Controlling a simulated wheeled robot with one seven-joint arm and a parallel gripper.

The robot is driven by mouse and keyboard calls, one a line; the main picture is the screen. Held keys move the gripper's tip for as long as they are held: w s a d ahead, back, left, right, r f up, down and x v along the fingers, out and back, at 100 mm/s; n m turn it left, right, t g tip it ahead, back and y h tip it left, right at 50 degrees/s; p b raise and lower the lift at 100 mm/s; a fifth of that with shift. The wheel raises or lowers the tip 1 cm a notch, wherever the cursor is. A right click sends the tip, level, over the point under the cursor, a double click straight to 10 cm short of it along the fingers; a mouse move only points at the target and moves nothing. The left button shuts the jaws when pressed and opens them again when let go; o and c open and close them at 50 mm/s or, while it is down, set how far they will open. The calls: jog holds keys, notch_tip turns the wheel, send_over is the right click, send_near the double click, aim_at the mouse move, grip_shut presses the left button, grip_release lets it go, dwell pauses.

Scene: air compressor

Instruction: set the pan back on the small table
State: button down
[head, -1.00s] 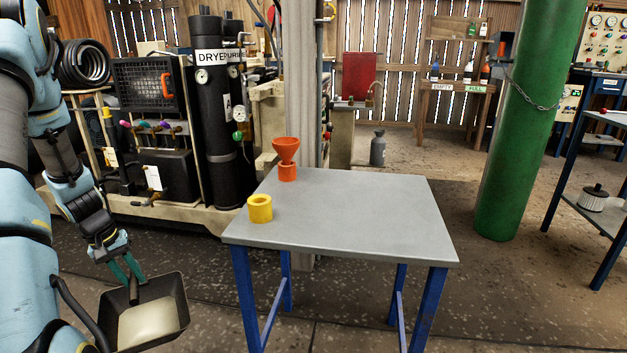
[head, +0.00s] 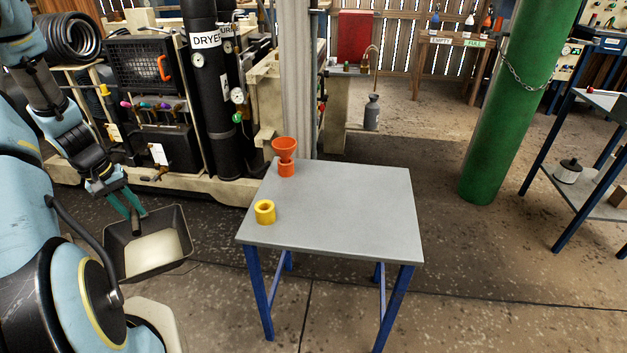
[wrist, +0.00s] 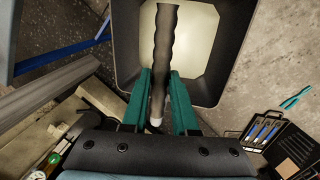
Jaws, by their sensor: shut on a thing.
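The pan (head: 148,252) is a dark, square, deep pan with a pale liquid or coating inside. It hangs in the air at the lower left of the head view, left of the table and lower than its top. My gripper (head: 132,207) has teal fingers and is shut on the pan's dark handle. In the wrist view my gripper (wrist: 160,92) clasps the handle (wrist: 165,40), with the pan (wrist: 237,45) beyond it. The small table (head: 340,205) has a grey top and blue legs, and stands apart from the pan, to its right.
An orange funnel (head: 285,150) and a yellow ring (head: 265,212) stand on the table's left side; the rest of its top is clear. The dryer machine (head: 205,90) stands behind. A green column (head: 505,120) is at right. The wrist view shows an open tool case (wrist: 285,140) on the floor.

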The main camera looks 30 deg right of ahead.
notch_tip(320, 180, up, 13)
jog(key=p, duration=1.1)
jog(key=shift+r, duration=0.1)
